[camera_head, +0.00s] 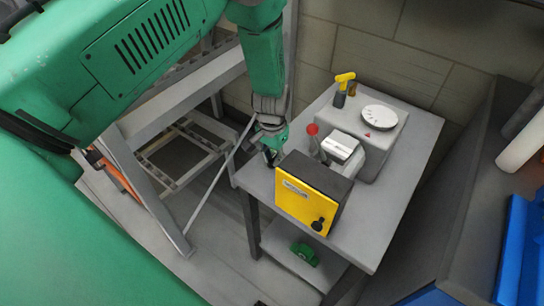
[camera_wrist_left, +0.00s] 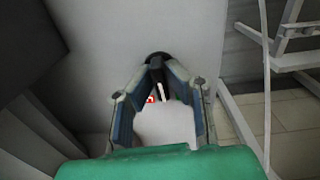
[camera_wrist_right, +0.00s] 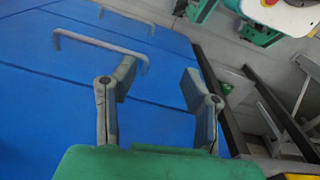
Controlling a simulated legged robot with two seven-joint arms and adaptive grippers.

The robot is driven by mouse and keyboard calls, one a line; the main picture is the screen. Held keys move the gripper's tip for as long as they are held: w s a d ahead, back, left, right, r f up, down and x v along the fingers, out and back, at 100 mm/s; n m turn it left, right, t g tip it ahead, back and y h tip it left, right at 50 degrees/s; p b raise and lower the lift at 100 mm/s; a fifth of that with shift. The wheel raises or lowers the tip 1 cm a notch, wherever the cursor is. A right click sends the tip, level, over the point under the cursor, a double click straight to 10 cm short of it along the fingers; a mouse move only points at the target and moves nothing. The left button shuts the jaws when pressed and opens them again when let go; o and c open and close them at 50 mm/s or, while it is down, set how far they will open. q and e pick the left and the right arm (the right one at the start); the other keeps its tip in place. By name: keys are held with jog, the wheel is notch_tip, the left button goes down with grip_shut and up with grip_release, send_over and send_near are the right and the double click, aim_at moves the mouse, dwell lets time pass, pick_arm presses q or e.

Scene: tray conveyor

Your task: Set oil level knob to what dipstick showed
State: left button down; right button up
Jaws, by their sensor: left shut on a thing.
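My left gripper (camera_head: 270,154) is at the left edge of the grey table, beside the yellow-fronted box (camera_head: 290,198). In the left wrist view its fingers (camera_wrist_left: 157,68) close on a black round-ended piece (camera_wrist_left: 158,57), which looks like a knob; a small red mark (camera_wrist_left: 150,99) and a white line show between the fingers. The yellow-fronted box has another black knob (camera_head: 318,225) on its face. A yellow-handled piece (camera_head: 345,79), perhaps the dipstick, stands at the back by a white round dial (camera_head: 380,117). The dial's reading is too small to tell. My right gripper (camera_wrist_right: 155,88) is open and empty.
The grey table (camera_head: 388,235) has bare room at its right front. A red-topped piece (camera_head: 313,130) and a white-topped block (camera_head: 341,146) stand behind the box. A green object (camera_head: 304,254) lies on the lower shelf. A blue panel with a handle (camera_wrist_right: 100,48) faces my right gripper.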

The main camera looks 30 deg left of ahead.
pick_arm(q)
jog(key=n+p, duration=0.1)
jog(key=n, duration=0.2)
jog(key=shift+r, duration=0.1)
jog(key=n+p, duration=0.1)
jog(key=n, duration=0.2)
jog(key=shift+a, duration=0.1)
jog(key=shift+n+p, duration=0.35)
jog(key=shift+n, duration=0.75)
jog(key=c, duration=1.6)
grip_release()
